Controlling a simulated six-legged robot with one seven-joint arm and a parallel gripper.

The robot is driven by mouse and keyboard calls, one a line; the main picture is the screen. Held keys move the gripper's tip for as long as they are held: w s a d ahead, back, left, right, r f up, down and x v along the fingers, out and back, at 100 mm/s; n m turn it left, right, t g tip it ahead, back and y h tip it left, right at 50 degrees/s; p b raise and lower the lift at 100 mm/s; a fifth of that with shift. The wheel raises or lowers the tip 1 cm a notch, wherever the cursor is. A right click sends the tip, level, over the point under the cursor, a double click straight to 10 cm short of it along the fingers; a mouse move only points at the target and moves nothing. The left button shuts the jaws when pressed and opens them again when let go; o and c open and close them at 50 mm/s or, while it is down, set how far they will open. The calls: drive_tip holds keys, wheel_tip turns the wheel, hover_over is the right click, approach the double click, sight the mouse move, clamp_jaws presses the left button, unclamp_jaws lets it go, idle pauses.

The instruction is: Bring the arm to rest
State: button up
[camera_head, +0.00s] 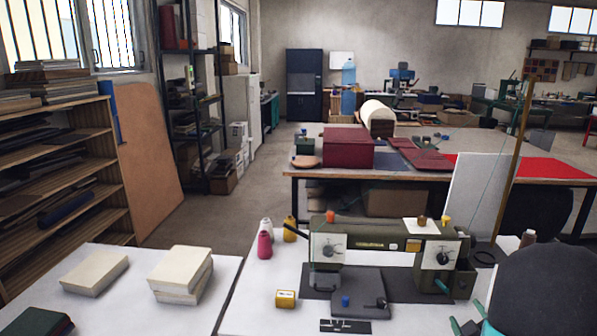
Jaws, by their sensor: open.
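A large dark rounded shape with teal parts fills the lower right corner, very close to the camera. It looks like part of my own arm, but I cannot be sure. I cannot make out my gripper or its fingertips in this view. The dark shape overlaps the right end of the white table (250,308) that holds an olive-green sewing machine (385,243). I cannot tell whether it touches anything there.
Pink and yellow thread cones (265,243) and a small yellow box (285,299) stand by the machine. Pale book blocks (182,270) lie on the left table. Behind, a workbench (330,174) carries a dark red box (347,148). Wooden shelves (60,190) line the left.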

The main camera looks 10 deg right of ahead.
drive_tip(key=w+a+r+m+g+y, duration=0.15)
drive_tip(key=a+r, duration=0.25)
drive_tip(key=a, duration=0.4)
drive_tip(key=w+a+r+m+g, duration=0.1)
drive_tip(key=a+r+m+g, duration=0.25)
drive_tip(key=a, duration=0.35)
drive_tip(key=s+a+r+g+y, duration=0.2)
drive_tip(key=s+a, duration=0.5)
drive_tip(key=a, duration=0.3)
drive_tip(key=s+a+r+g+y, duration=0.2)
drive_tip(key=s+a, duration=0.6)
drive_tip(key=a, duration=0.2)
drive_tip(key=shift+s+a+r, duration=0.15)
drive_tip(key=shift+s+a, duration=0.05)
drive_tip(key=shift+a, duration=0.15)
drive_tip(key=shift+y, duration=0.25)
